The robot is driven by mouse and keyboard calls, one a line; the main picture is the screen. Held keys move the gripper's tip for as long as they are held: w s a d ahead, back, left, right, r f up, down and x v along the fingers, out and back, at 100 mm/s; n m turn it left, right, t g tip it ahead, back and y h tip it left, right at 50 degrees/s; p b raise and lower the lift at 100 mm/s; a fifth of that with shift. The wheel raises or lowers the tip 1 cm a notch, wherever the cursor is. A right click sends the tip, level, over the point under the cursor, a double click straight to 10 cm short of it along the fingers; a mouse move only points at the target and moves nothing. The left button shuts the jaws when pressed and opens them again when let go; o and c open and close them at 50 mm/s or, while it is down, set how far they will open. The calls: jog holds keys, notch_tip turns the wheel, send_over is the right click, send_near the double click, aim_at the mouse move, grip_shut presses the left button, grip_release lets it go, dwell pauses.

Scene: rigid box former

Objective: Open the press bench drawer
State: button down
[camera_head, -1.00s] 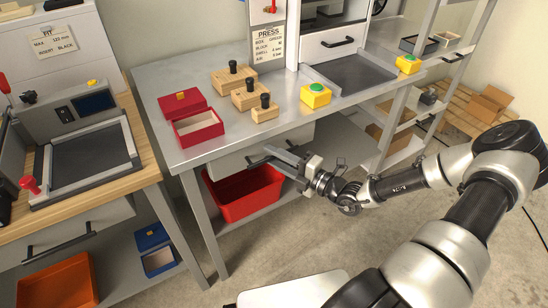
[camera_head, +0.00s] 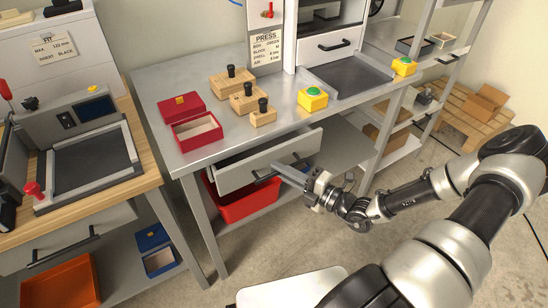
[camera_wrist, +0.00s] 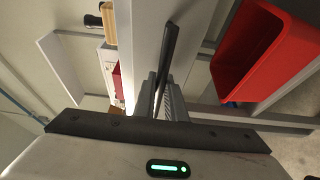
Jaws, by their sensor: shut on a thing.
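The press bench drawer (camera_head: 238,172) is a grey drawer under the metal bench top, pulled partly out, with a dark gap showing above its front. Its black bar handle (camera_wrist: 169,55) runs between my gripper's fingers in the wrist view. My gripper (camera_head: 278,172) is shut on that handle at the drawer front. In the wrist view my gripper (camera_wrist: 163,97) has its two grey fingers on either side of the handle. The inside of the drawer is mostly hidden under the bench top.
A red bin (camera_head: 240,203) stands on the shelf below the drawer. The press bench (camera_head: 170,100) carries an open red box (camera_head: 198,130), wooden blocks with black knobs (camera_head: 247,97) and yellow button boxes (camera_head: 312,99). Floor in front of the bench is partly clear.

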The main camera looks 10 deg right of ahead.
jog(key=s+d+p, duration=0.2)
jog(key=s, duration=0.6)
jog(key=s+d+p, duration=0.1)
jog(key=s+d, duration=0.2)
jog(key=s, duration=0.6)
jog(key=shift+d+p, duration=0.25)
jog(key=shift+p, duration=0.15)
jog(key=c, duration=1.8)
grip_release()
jog(key=v, duration=1.7)
jog(key=shift+s+d, duration=0.1)
jog(key=shift+s, duration=0.15)
